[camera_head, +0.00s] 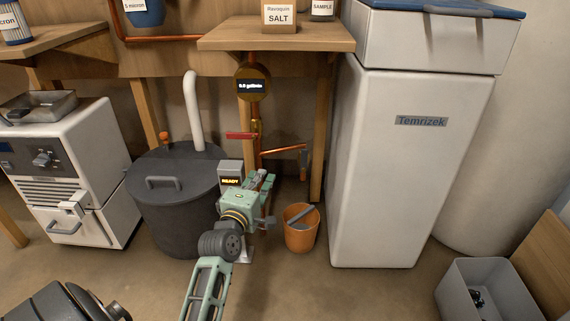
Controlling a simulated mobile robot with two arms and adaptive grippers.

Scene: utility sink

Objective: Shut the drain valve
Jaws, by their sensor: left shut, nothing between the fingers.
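A red lever handle (240,135) juts out to the left from a brass valve (257,128) on the vertical pipe under the wooden shelf. The lever lies about level, across the upright pipe. My left gripper (267,178) is below the lever and slightly to its right. Its fingers are shut and empty, apart from the lever in the picture. The arm and wrist hide the lower pipe. My right gripper is out of view.
A round gauge (252,84) with a lit display hangs above the valve. A dark lidded tank (172,190) stands left, a small grey box marked READY (230,170) by my wrist.

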